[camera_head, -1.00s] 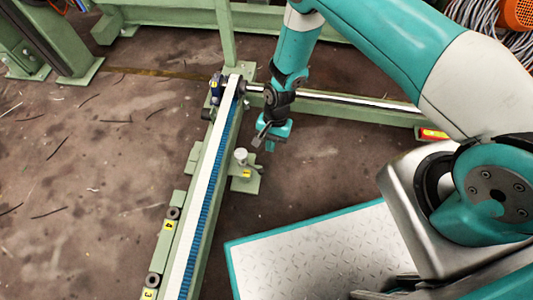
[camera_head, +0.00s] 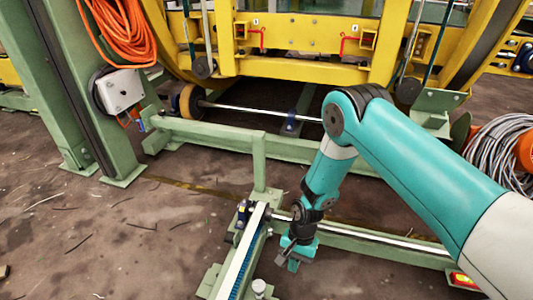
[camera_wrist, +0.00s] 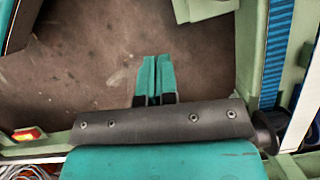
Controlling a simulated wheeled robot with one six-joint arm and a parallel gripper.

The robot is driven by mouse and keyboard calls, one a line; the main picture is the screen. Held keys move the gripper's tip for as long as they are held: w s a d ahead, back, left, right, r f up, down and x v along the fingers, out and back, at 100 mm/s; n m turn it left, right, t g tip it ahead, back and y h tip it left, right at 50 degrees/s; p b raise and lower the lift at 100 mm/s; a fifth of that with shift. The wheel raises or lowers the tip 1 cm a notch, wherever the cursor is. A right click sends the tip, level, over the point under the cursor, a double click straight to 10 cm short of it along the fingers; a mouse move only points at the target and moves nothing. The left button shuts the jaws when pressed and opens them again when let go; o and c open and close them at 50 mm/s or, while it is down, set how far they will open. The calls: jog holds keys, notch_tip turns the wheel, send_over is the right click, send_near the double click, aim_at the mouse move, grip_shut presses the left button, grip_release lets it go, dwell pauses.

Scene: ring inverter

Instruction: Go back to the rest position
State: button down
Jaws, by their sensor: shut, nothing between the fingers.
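My gripper (camera_head: 290,262) hangs at the end of my teal and white arm in the head view, pointing down beside the green rail frame. In the wrist view, its two teal fingers (camera_wrist: 156,65) are together with nothing between them. Brown floor lies beyond the fingertips. The gripper is just right of the rail with the blue toothed strip (camera_head: 236,272), and close to the silver shaft (camera_head: 365,236) on the green crossbeam. No object is held.
The yellow ring machine (camera_head: 300,62) stands behind the green beams. A green post (camera_head: 70,90) with an orange hose (camera_head: 120,30) is at left. A cable coil (camera_head: 497,145) lies at right. The blue strip (camera_wrist: 277,45) is right of the fingers in the wrist view. Floor at left is open.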

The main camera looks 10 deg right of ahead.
notch_tip(320, 180, up, 28)
jog(key=a+f+n+t+y, duration=0.1)
jog(key=a+n+t, duration=0.1)
jog(key=n, duration=0.4)
jog(key=s+d+r+n+t+y, duration=0.15)
jog(key=s+r+n, duration=0.25)
jog(key=s+r, duration=0.5)
jog(key=s+d+r+n+h, duration=0.1)
jog(key=s+d+r+n, duration=0.15)
jog(key=s+r, duration=0.6)
notch_tip(320, 180, up, 38)
jog(key=p, duration=3.8)
jog(key=shift+a+f+n, duration=0.2)
jog(key=shift+a+n, duration=0.15)
jog(key=shift+n, duration=0.1)
jog(key=shift+f+y, duration=0.1)
jog(key=shift+y, duration=0.15)
